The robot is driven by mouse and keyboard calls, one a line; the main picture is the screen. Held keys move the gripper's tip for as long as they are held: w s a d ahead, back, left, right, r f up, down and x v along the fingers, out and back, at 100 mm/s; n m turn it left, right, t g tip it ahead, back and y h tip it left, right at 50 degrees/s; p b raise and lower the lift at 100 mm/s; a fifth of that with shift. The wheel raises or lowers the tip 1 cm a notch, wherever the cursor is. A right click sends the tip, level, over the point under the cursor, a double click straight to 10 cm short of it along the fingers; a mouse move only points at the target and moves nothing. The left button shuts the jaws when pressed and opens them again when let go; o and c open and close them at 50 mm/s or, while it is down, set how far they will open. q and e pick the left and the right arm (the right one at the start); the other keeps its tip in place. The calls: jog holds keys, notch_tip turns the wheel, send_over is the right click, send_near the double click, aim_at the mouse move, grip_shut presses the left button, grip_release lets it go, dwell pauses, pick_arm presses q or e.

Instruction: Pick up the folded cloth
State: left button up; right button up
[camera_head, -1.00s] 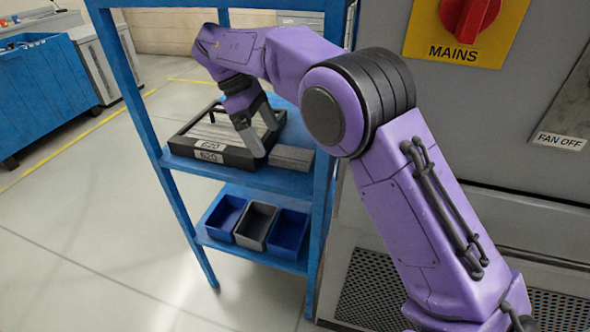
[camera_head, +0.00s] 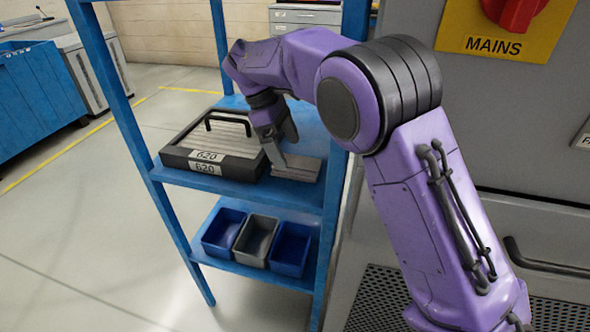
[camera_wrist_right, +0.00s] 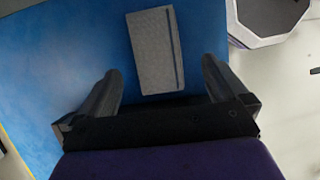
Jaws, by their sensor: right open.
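The folded cloth (camera_head: 300,170) is a flat grey rectangle on the blue shelf, to the right of a black tray marked 620. In the right wrist view the cloth (camera_wrist_right: 156,52) lies flat on the blue surface, ahead of the fingers and roughly centred between them, with a dark line near its right edge. My right gripper (camera_head: 281,158) points down close to the cloth's left part in the head view. It is open and empty, and its spread fingers (camera_wrist_right: 160,80) show in the wrist view. Whether the fingertips touch the cloth cannot be told. My left gripper is not in view.
The black tray (camera_head: 173,160) with a handle stands close left of the cloth. Blue shelf posts (camera_head: 130,150) rise around the shelf. Several bins (camera_head: 222,232) sit on the lower shelf. A grey cabinet with a MAINS switch (camera_head: 512,12) stands at right.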

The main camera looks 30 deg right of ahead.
aim_at(295, 163)
jog(key=x, duration=0.4)
jog(key=shift+s+d+f, duration=0.15)
jog(key=shift+d+f, duration=0.1)
jog(key=c, duration=1.1)
jog(key=shift+r, duration=0.1)
